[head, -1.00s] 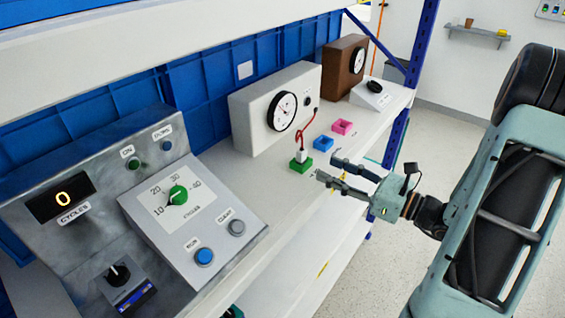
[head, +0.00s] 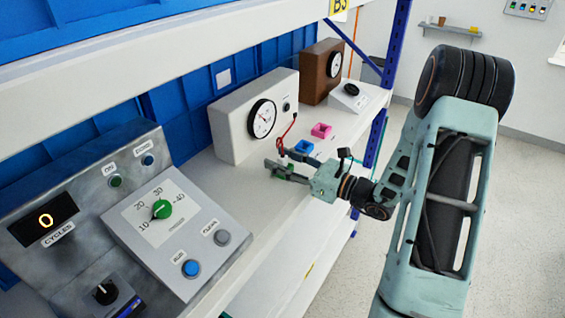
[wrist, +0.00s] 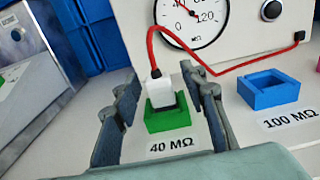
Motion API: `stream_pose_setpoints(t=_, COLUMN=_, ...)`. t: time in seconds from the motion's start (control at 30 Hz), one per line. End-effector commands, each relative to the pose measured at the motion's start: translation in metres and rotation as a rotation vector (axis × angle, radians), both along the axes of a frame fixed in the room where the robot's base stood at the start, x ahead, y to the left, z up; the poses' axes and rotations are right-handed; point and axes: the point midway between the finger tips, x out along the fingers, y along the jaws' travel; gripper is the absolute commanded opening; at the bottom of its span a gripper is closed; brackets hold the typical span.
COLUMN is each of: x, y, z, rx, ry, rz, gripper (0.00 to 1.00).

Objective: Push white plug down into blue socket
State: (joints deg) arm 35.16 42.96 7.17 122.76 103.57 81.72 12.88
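The white plug (wrist: 158,90), with a black lower part and a red cable, stands upright in the green socket (wrist: 167,118), labelled 40 MΩ. My gripper (wrist: 161,80) is open, with one finger on each side of the plug and gaps between. In the head view my gripper (head: 279,161) reaches over the shelf and largely hides the plug and green socket. The blue socket (wrist: 270,92), labelled 100 MΩ, is empty and lies to the right. It also shows in the head view (head: 304,147), just beyond my gripper.
A pink socket (head: 321,131) lies beyond the blue one. The red cable (wrist: 215,72) runs to the white meter box (head: 236,122) behind. A brown meter box (head: 318,72) stands farther along. A grey control panel (head: 160,215) with a green knob is at left.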

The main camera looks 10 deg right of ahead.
Motion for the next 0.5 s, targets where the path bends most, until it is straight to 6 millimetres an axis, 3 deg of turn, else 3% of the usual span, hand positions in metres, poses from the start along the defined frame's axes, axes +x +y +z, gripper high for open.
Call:
stream_pose_setpoints(t=0.17, x=-0.0001, y=-0.0003, z=-0.0004, rx=0.000, ry=0.000, rz=0.000, gripper=0.38)
stream_pose_setpoints(t=0.5, x=-0.0004, y=-0.0004, z=-0.0003, rx=-0.001, ry=0.001, rz=0.000, gripper=0.01)
